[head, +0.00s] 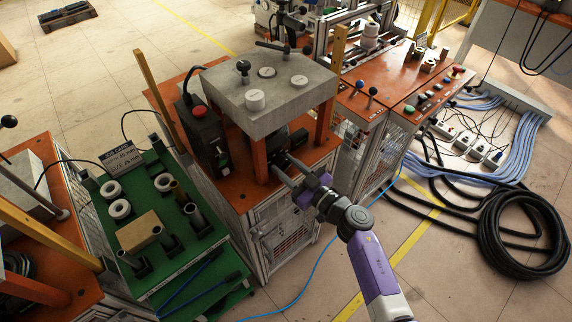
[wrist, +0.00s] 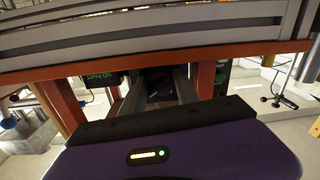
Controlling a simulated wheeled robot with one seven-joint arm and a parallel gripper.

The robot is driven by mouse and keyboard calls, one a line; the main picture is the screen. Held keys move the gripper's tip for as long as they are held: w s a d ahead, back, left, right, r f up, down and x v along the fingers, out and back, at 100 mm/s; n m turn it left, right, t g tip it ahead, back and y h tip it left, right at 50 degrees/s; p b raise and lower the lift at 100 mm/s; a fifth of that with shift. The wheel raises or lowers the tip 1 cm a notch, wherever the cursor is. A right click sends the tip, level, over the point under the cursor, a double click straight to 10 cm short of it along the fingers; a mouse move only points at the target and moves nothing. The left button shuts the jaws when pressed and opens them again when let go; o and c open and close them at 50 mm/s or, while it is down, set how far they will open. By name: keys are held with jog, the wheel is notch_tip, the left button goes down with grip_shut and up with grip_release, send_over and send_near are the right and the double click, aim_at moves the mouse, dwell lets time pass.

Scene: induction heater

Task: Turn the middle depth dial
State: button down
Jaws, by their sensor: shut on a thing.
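My gripper (head: 283,162) reaches in under the thick grey top block (head: 265,92) of the orange-framed machine. In the wrist view my gripper (wrist: 158,92) has its two grey fingers on either side of a dark dial (wrist: 157,82) and is shut on it. The dial lies in shadow, and its markings and turn angle cannot be read. I cannot make out any other dials beside it. A green-lettered display (wrist: 109,79) reading "NO PART" is left of the fingers.
Orange posts (head: 259,158) stand close on both sides of my gripper, and the grey block is just above. A black control box (head: 205,135) with a red button is to the left. A green parts table (head: 180,240) stands at lower left. A black cable coil (head: 520,235) lies on the floor at right.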

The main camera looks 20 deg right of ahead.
jog(key=shift+d+n+p, duration=0.2)
jog(key=shift+n+p, duration=0.35)
jog(key=shift+n, duration=1.45)
jog(key=c, duration=0.9)
grip_release()
jog(key=shift+c, duration=0.2)
jog(key=shift+a, duration=0.1)
